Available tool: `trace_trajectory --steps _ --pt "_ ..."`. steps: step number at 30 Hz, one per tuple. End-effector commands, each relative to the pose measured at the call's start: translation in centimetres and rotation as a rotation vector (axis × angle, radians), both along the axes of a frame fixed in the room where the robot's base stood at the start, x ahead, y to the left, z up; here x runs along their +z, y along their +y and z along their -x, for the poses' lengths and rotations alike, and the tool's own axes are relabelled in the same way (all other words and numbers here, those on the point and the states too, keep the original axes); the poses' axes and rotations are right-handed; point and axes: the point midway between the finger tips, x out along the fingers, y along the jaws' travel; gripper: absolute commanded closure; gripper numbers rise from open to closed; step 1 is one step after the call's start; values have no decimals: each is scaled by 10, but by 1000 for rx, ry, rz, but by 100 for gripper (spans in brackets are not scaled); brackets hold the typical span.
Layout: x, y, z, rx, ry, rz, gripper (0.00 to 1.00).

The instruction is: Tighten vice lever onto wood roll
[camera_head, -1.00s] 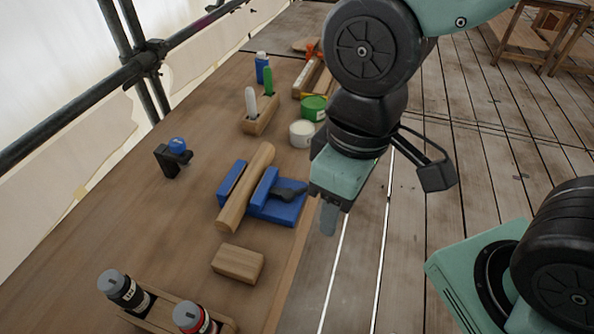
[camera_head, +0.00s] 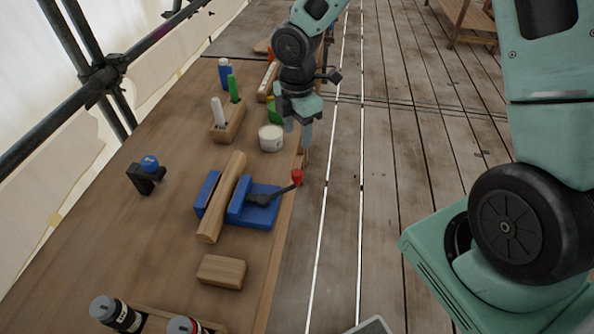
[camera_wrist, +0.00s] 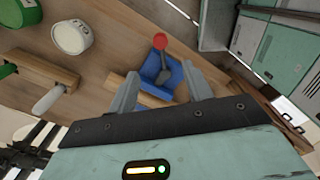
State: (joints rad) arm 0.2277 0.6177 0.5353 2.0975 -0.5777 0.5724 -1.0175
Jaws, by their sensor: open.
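The blue vice (camera_head: 262,213) is on the wooden bench near its right edge. The wood roll (camera_head: 222,200) lies between its two blue jaws; I cannot tell whether both jaws touch it. The vice lever (camera_head: 275,194) is dark with a red knob (camera_head: 297,177) and points right, past the bench edge. My gripper (camera_head: 298,135) is open and empty, beyond the vice and off the bench's right edge. In the wrist view the vice (camera_wrist: 163,75) and the red knob (camera_wrist: 160,41) show ahead, between and beyond the open fingers (camera_wrist: 162,88).
A white tub (camera_head: 271,138) and a wooden holder (camera_head: 228,130) with a green and a white handle stand beyond the vice. A wood block (camera_head: 221,271) lies nearer. A black clamp with a blue knob (camera_head: 149,163) is at left.

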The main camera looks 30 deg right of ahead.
Motion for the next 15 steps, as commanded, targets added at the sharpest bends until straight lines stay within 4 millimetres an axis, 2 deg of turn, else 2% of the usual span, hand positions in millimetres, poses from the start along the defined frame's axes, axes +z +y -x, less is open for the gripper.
trace_trajectory --steps 3,15 --pt "-26 1 2 2 6 -1 50" --pt "-107 1 2 0 4 1 50"
